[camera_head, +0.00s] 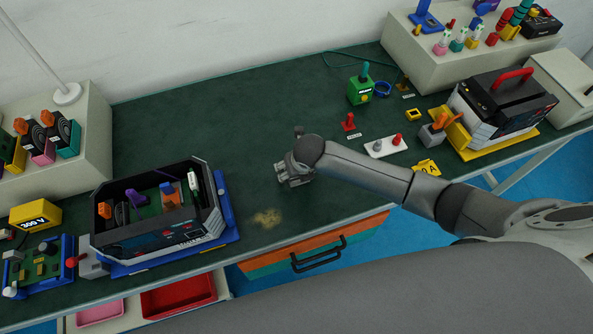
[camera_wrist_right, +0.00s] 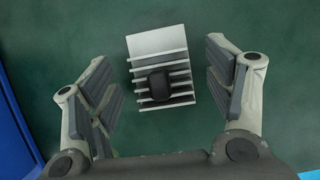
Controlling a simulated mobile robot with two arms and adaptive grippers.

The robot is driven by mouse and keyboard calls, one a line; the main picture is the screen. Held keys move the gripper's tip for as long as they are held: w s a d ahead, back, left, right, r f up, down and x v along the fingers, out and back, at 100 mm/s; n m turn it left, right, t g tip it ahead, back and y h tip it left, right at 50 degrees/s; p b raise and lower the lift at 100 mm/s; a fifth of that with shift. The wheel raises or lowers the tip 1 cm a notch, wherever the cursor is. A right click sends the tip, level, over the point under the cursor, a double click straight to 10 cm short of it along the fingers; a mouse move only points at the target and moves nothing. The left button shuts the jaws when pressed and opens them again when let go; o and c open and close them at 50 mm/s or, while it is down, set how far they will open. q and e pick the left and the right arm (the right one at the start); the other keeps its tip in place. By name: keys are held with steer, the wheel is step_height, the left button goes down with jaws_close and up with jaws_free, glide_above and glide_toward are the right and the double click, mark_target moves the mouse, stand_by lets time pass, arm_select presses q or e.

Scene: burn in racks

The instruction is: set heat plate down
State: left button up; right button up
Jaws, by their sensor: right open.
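The heat plate (camera_wrist_right: 148,43) is a pale finned metal block with a dark knob on it, in the upper middle of the right wrist view. It appears to rest on the green bench top, tilted slightly in the picture. My right gripper (camera_wrist_right: 163,82) is open, with one finger on each side of the plate and a gap on both sides. In the head view my right gripper (camera_head: 290,172) is low over the middle of the bench; the plate cannot be made out clearly there. My left gripper is not in view.
An open instrument case (camera_head: 150,240) on a blue base stands left of my right gripper; its blue edge (camera_wrist_right: 15,120) shows in the wrist view. A stain (camera_head: 267,217) lies near the bench's front edge. Small parts and another instrument (camera_head: 505,115) are at right. Bench behind is clear.

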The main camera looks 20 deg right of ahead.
steer(key=c, duration=1.2)
steer(key=shift+c, duration=0.4)
steer(key=shift+r, duration=0.15)
